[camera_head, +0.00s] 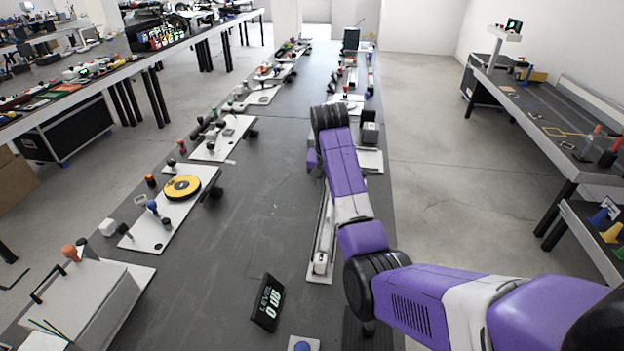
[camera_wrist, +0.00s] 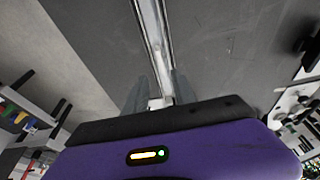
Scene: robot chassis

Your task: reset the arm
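My purple and white arm (camera_head: 343,165) reaches from the lower right over the long dark table (camera_head: 255,215). In the head view its far end bends down, and the fingers are hidden behind it. In the wrist view my gripper (camera_wrist: 159,82) shows two grey fingers set apart. A pale metal rail (camera_wrist: 152,38) runs through the gap between them. I cannot tell whether the fingers touch it. Nothing is clearly held.
A slim rail fixture (camera_head: 321,245) lies under the arm. A yellow disc (camera_head: 182,187) sits on a white board at left. The middle of the table is mostly clear. Another table (camera_head: 535,105) stands at right.

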